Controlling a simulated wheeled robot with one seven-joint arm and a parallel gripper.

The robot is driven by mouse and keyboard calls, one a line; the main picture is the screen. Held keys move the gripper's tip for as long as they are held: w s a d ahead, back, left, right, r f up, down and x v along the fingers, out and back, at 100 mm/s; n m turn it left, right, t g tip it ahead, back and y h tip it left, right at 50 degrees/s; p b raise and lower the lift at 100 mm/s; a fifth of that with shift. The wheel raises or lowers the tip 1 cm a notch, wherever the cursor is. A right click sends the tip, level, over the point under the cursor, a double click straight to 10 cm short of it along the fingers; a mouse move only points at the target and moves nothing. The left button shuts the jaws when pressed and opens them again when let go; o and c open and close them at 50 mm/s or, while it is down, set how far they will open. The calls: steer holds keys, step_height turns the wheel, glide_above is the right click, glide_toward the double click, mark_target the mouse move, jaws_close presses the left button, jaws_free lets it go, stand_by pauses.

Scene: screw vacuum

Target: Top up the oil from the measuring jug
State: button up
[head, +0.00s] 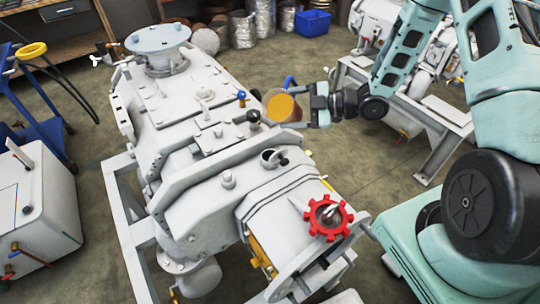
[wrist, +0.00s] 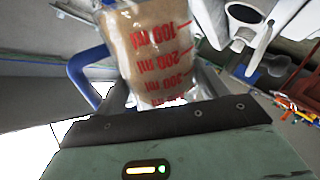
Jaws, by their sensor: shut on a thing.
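The measuring jug (head: 282,108) is clear with amber oil in it and a blue handle (head: 290,82). My gripper (head: 308,108) is shut on the jug's side and holds it above the right edge of the pale grey vacuum pump (head: 190,105). In the wrist view the jug (wrist: 155,50) fills the upper middle, with red ml marks, above the gripper's dark edge (wrist: 165,122). An open round port (head: 271,157) with a dark part beside it sits on the pump, below and apart from the jug. I cannot tell how far the jug tilts.
A blue-topped fitting (head: 241,97) and a black knob (head: 253,116) rise close left of the jug. Another machine on a frame (head: 420,110) stands right. A blue cart (head: 38,125) stands left.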

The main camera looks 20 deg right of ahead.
steer(key=shift+s+a+f+n+h+b, duration=0.1)
steer(key=shift+f+n+h+b, duration=0.15)
steer(key=shift+n+b, duration=0.3)
steer(key=shift+a+f+n+h+b, duration=0.1)
steer(key=shift+n+h+b, duration=0.25)
steer(key=shift+n+b, duration=0.2)
stand_by(6.9)
